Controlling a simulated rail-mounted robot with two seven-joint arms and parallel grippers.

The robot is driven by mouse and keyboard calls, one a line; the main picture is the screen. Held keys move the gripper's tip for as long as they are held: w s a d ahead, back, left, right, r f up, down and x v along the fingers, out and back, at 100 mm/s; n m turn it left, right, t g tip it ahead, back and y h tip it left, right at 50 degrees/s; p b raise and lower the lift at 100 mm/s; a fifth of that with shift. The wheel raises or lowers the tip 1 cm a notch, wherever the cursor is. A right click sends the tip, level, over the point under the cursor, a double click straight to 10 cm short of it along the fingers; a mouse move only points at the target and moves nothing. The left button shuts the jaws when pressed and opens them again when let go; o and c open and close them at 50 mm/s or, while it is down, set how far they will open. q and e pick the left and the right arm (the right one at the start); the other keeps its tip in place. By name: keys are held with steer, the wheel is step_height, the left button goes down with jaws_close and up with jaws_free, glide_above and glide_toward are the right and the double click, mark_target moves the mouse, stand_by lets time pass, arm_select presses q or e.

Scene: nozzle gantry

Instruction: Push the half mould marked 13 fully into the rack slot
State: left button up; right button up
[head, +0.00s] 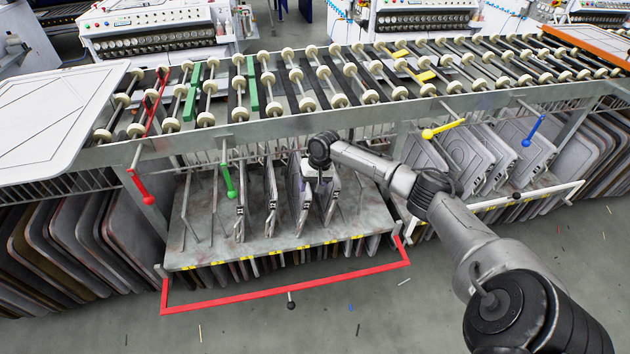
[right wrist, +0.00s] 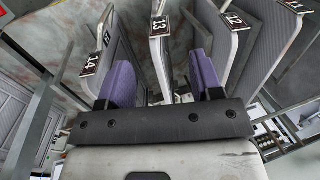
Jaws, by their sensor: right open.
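The half mould marked 13 (right wrist: 163,62) stands upright in the right wrist view, its label at the top of its near edge. My right gripper (right wrist: 160,78) is open, with one purple finger on each side of this edge; whether they touch it I cannot tell. In the head view my right gripper (head: 318,180) is down among the upright half moulds in the grey rack (head: 205,252). The labels are too small to read there. How deep mould 13 sits in its slot is not clear. My left gripper is not in view.
Half moulds marked 14 (right wrist: 72,110), 12 (right wrist: 222,55) and 11 (right wrist: 285,50) stand close beside it. A red bar frame (head: 290,298) juts out in front of the rack. A roller conveyor (head: 330,85) runs above and behind. The floor in front is mostly clear.

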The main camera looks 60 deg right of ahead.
mark_target(308, 200)
steer(key=b+x, duration=0.4)
steer(key=x, duration=0.5)
steer(key=shift+f, duration=0.2)
steer(key=shift+c, duration=0.3)
steer(key=c, duration=0.5)
jaws_close()
stand_by(0.4)
